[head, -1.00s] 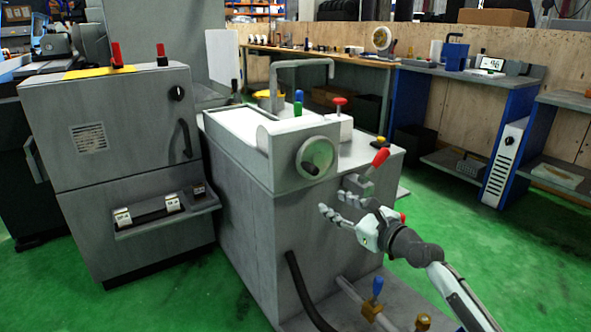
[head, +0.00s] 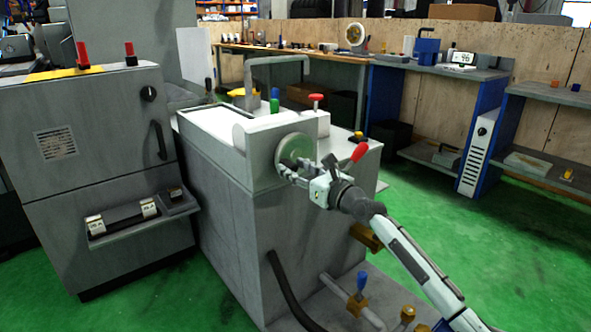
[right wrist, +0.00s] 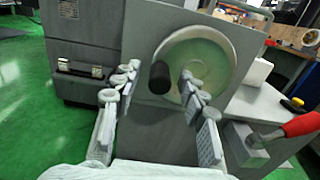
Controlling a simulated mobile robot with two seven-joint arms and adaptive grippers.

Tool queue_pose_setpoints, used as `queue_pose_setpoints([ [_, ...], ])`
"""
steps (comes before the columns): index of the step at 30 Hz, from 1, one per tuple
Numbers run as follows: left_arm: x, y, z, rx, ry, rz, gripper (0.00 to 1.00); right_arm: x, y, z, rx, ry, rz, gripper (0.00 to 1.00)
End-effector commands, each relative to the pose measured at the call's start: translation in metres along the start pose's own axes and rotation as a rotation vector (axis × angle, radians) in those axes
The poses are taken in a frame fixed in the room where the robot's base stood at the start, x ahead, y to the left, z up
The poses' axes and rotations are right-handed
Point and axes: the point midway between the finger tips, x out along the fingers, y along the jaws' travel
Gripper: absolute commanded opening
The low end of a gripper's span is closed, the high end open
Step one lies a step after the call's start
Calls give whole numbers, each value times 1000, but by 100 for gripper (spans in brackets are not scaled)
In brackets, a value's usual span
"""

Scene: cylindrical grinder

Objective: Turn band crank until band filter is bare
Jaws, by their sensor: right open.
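The band crank (head: 292,147) is a round greenish-grey disc on the end wall of a grey machine housing. Its black knob (right wrist: 160,78) sticks out toward the camera in the right wrist view, at the left part of the disc. My right gripper (head: 289,169) is at the crank, covering its lower part in the head view. In the right wrist view its open fingers stand on either side of the knob, with visible gaps. The band filter (head: 215,122) appears as a long white surface on top of the housing, partly hidden behind the crank's wall. My left gripper is not in view.
A red-handled lever (head: 358,152) stands just right of my right gripper. A bent grey pipe (head: 275,62) rises behind the crank. A grey cabinet (head: 85,180) stands at the left. Valves with a blue handle (head: 361,281) sit low in front. Green floor is free at the right.

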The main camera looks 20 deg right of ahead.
Motion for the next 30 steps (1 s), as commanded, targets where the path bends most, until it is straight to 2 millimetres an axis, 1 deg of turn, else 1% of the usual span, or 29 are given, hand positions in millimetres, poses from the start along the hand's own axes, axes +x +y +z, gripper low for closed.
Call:
queue_pose_setpoints([
  [2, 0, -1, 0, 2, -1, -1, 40, 0, 0, 0, 0, 0, 0, 42],
  [12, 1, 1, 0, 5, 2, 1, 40, 0, 0, 0, 0, 0, 0, 0],
  [22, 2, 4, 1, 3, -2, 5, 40, 0, 0, -2, -26, 1, 1, 0],
  [26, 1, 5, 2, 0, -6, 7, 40, 0, 0, -6, -77, 1, 0, 0],
  [30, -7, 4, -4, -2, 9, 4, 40, 0, 0, -12, -167, 1, 0, 0],
])
